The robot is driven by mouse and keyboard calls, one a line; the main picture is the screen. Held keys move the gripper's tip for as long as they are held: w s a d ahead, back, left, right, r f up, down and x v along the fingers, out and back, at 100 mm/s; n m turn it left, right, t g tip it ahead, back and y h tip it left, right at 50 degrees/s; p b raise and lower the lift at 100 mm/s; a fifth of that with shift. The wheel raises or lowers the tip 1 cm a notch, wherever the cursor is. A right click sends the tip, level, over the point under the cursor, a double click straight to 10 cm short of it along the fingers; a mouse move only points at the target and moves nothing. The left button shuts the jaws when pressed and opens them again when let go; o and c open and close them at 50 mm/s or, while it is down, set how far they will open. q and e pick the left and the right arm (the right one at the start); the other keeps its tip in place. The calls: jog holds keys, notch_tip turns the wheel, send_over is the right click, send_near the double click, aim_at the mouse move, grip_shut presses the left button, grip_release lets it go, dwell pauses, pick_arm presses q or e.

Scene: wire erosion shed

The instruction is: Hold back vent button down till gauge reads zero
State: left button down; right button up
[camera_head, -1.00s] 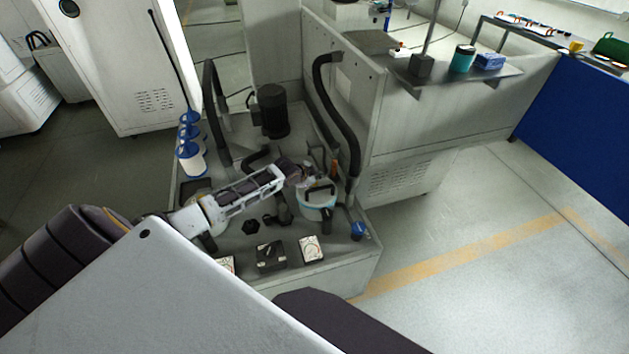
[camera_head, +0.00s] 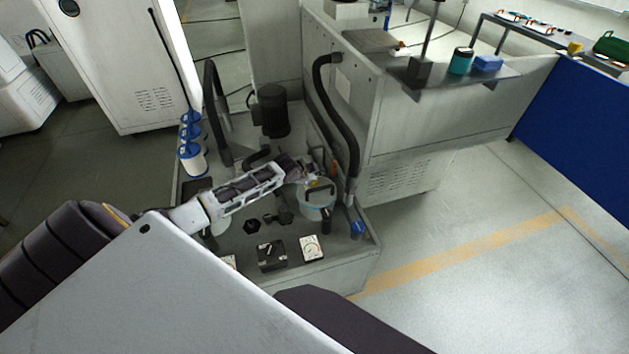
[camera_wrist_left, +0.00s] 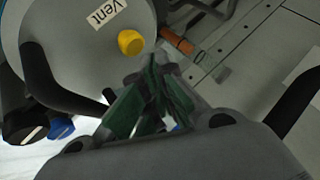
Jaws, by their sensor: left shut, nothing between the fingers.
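A round yellow button (camera_wrist_left: 131,41) sits on a grey canister lid (camera_wrist_left: 85,45) beside a white "Vent" label (camera_wrist_left: 106,12) in the left wrist view. In the head view the canister (camera_head: 317,209) stands on the right side of the machine's tray. My left gripper (camera_head: 316,172) is over the canister's far side. Its green-padded fingers (camera_wrist_left: 154,84) are shut and empty, just beside the button in the picture; no contact can be made out. A white dial gauge (camera_head: 312,248) lies at the tray's front, its reading too small to tell. My right gripper is out of view.
A second canister (camera_head: 219,226) is partly hidden under my left arm. A black hose (camera_head: 344,125) rises right of the gripper, and a black motor (camera_head: 271,112) stands behind. An orange-brown handle (camera_wrist_left: 177,41) is close to the fingers. Open floor (camera_head: 480,220) lies to the right.

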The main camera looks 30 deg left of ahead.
aim_at(316, 182)
pick_arm(q)
jog(key=shift+r+p, duration=2.15)
jog(key=shift+r, duration=0.2)
